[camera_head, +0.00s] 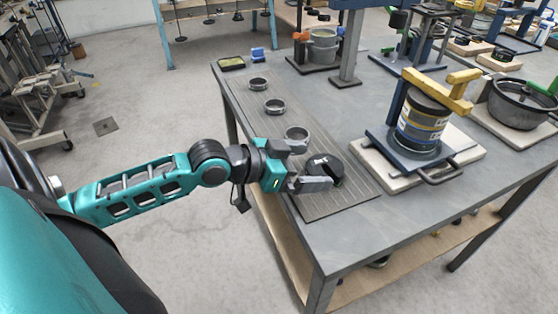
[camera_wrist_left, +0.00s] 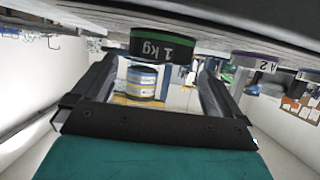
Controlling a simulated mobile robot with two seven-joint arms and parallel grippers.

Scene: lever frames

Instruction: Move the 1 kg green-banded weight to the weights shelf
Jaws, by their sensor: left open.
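The 1 kg weight (camera_head: 326,165) is a black slotted disc lying on the ribbed mat on the table. In the left wrist view, which looks upside down, the weight (camera_wrist_left: 162,46) shows its "1 kg" lettering and a green band. My left gripper (camera_head: 304,168) is open at table height, its fingers on either side of the weight's near part. In the left wrist view the gripper (camera_wrist_left: 158,70) has the weight between or just past its fingertips; I cannot tell whether they touch it. I cannot tell which surface is the weights shelf. My right gripper is out of view.
A banded can in a blue-yellow press (camera_head: 423,120) stands to the right, with a pot (camera_head: 520,105) beyond. A wooden lower shelf (camera_head: 287,245) runs under the table (camera_head: 370,240).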

